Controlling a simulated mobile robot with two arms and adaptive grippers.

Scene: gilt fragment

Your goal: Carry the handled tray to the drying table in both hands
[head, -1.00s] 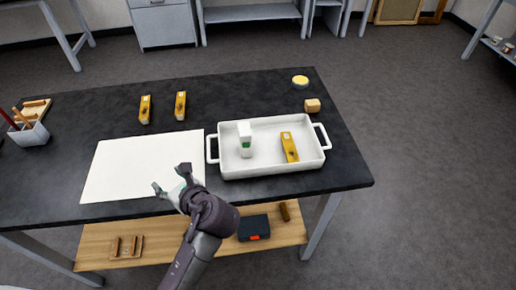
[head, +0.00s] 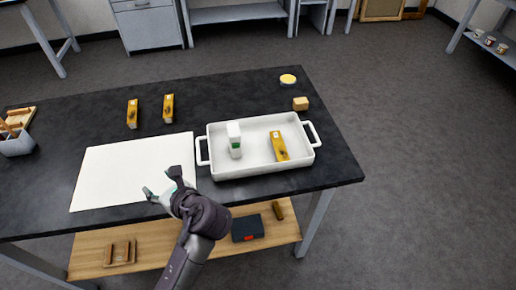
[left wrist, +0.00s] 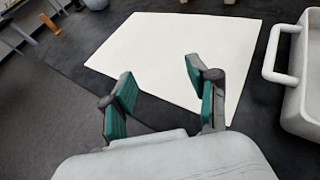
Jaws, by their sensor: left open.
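The white handled tray (head: 265,174) sits on the black worktable, with its left handle (head: 201,150) and right handle (head: 314,133) free. It holds a white container with a green mark (head: 234,140) and a yellow block (head: 279,146). My left gripper (head: 162,182) is open and empty. It is over the white sheet's front edge, left of and nearer than the left handle, and apart from it. In the left wrist view, the open fingers (left wrist: 160,85) point over the sheet, and the tray's handle (left wrist: 272,57) shows at the right. My right gripper is not seen. I cannot tell which table is the drying table.
The white sheet (head: 130,172) lies left of the tray. Two yellow blocks (head: 132,114) (head: 168,108) stand behind it. A small tan block (head: 300,103) and a yellow-topped disc (head: 288,79) lie behind the tray. Open floor (head: 420,170) is on the right.

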